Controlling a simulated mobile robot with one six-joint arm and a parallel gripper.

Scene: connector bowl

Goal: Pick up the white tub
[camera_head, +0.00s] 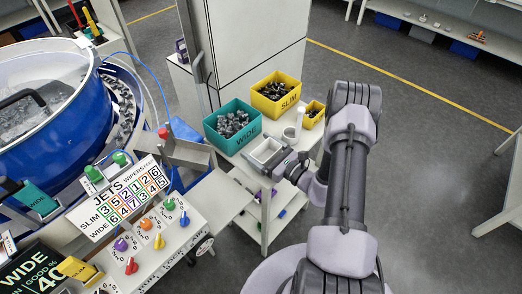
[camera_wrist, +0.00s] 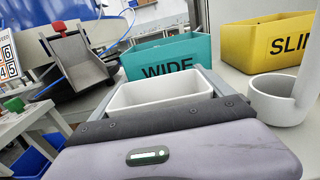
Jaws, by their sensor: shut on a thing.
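The white tub (camera_head: 266,151) is a small open rectangular container at the front of the small table, in front of the teal bin. In the wrist view the white tub (camera_wrist: 158,93) lies straight ahead between the grey fingers, and it looks empty. My gripper (camera_head: 284,163) reaches it from the right in the head view. In the wrist view my gripper (camera_wrist: 165,84) is shut on the tub, with a finger along each side. The tub's underside is hidden, so I cannot tell whether it touches the table.
A teal WIDE bin (camera_head: 234,146) and a yellow SLIM bin (camera_head: 276,113), both holding dark parts, stand behind the tub. A small yellow bin (camera_head: 314,122) and a white cup-like holder (camera_wrist: 282,97) stand to the right. A grey chute (camera_wrist: 82,66) and control panel are to the left.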

